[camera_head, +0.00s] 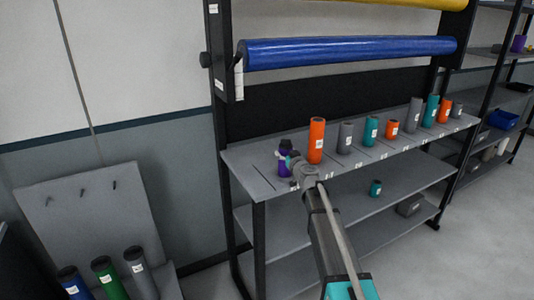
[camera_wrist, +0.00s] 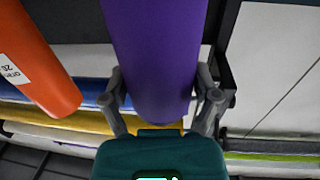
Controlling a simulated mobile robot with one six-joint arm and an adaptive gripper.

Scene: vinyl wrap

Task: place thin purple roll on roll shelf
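The thin purple roll (camera_head: 284,168) is upright at the left end of the grey roll shelf (camera_head: 250,158). Whether its base touches the shelf or is just above it, I cannot tell. My gripper (camera_head: 287,155) reaches it from the front right and covers part of it. In the wrist view, the purple roll (camera_wrist: 155,60) fills the middle, between the two fingers of my gripper (camera_wrist: 160,95). Both fingers lie close against its sides, and the gripper looks shut on it.
A tall orange roll (camera_head: 316,142) stands just right of the purple one and shows close by in the wrist view (camera_wrist: 38,60). Several grey, teal and orange rolls follow rightwards. A small teal roll (camera_head: 375,188) is on the lower shelf. A large blue roll (camera_head: 350,51) hangs above.

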